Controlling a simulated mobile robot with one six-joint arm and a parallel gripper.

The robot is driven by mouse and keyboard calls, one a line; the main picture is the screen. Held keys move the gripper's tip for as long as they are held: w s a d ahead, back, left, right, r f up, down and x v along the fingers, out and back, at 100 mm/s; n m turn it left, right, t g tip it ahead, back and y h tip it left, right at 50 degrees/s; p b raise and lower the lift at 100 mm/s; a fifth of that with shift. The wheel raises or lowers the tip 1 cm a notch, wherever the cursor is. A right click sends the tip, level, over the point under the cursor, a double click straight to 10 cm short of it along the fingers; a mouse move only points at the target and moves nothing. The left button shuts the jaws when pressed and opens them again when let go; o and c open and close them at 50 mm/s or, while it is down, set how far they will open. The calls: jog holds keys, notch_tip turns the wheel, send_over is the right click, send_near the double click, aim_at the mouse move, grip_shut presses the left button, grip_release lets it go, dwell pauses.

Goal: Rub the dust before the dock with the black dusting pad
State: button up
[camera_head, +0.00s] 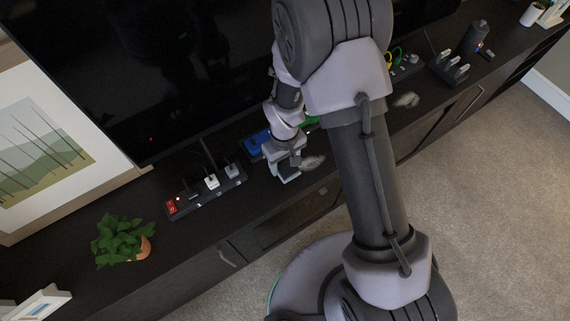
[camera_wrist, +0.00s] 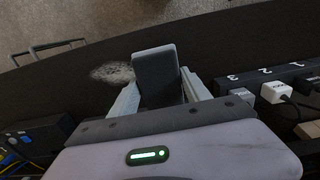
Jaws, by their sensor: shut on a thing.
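My gripper (camera_head: 284,170) is low over the dark cabinet top. In the wrist view, my gripper (camera_wrist: 160,92) is shut on the black dusting pad (camera_wrist: 154,70), which stands out between the fingers. A grey dust patch (camera_wrist: 112,72) lies just left of the pad there. It shows right of my gripper in the head view (camera_head: 313,162). Another pale dust patch (camera_head: 406,100) lies farther right. A dark box with blue ports and cables (camera_wrist: 30,138), perhaps the dock, is at the lower left. I cannot tell if the pad touches the surface.
A power strip (camera_head: 208,196) with a red switch and white plugs is left of my gripper. A blue device (camera_head: 255,143) is close behind it. Another strip (camera_head: 449,68) and a dark cylinder (camera_head: 472,40) are at right. A potted plant (camera_head: 122,240) stands front left.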

jog(key=shift+r+p, duration=0.55)
jog(key=shift+r, duration=0.55)
